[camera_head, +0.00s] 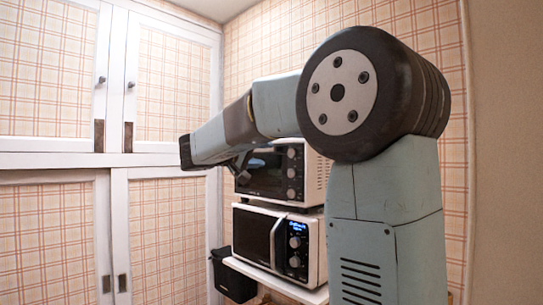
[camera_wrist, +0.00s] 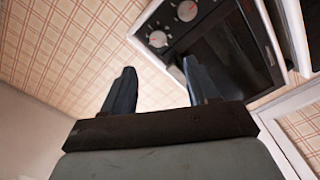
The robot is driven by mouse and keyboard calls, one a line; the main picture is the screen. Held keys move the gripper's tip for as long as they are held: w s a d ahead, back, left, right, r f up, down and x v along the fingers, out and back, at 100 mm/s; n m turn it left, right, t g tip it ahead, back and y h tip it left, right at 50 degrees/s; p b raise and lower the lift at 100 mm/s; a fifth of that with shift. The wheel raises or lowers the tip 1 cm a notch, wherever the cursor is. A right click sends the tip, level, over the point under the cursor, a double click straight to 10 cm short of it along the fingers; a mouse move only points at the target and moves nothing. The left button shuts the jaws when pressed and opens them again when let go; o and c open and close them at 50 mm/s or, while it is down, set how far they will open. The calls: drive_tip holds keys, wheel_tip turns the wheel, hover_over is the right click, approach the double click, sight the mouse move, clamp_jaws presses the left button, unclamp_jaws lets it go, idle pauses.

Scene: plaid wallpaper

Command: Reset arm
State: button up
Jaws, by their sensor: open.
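My arm rises on the right of the head view and reaches left, in front of two stacked microwaves. My gripper (camera_wrist: 160,90) shows in the wrist view with its two dark fingers spread apart and nothing between them. In the head view the fingers are mostly hidden behind the end of my arm. The upper microwave (camera_head: 311,172) is partly covered by my arm in the head view. In the wrist view a microwave (camera_wrist: 225,50) with two knobs shows tilted behind the right finger; I cannot tell whether they touch.
A lower microwave (camera_head: 256,236) with a lit display stands on a white shelf (camera_head: 290,287). A black bin-like container (camera_head: 229,278) is beside the shelf. White-framed cupboards (camera_head: 160,90) with plaid panels fill the left. Plaid wall (camera_head: 260,40) lies behind.

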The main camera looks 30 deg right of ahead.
drive_tip(key=shift+v, duration=0.8)
drive_tip(key=s+d+f+n+g+y, duration=0.25)
drive_tip(key=s+f+y, duration=0.45)
drive_tip(key=s+f, duration=0.65)
drive_tip(key=s+a+f+t+y, duration=0.1)
drive_tip(key=s+a+f+y, duration=0.4)
drive_tip(key=s+f, duration=0.2)
drive_tip(key=s+a+f+t+y, duration=0.1)
drive_tip(key=s+a+f+y, duration=0.4)
drive_tip(key=s+f, duration=0.2)
drive_tip(key=shift+s+f, duration=0.2)
drive_tip(key=shift+s, duration=0.85)
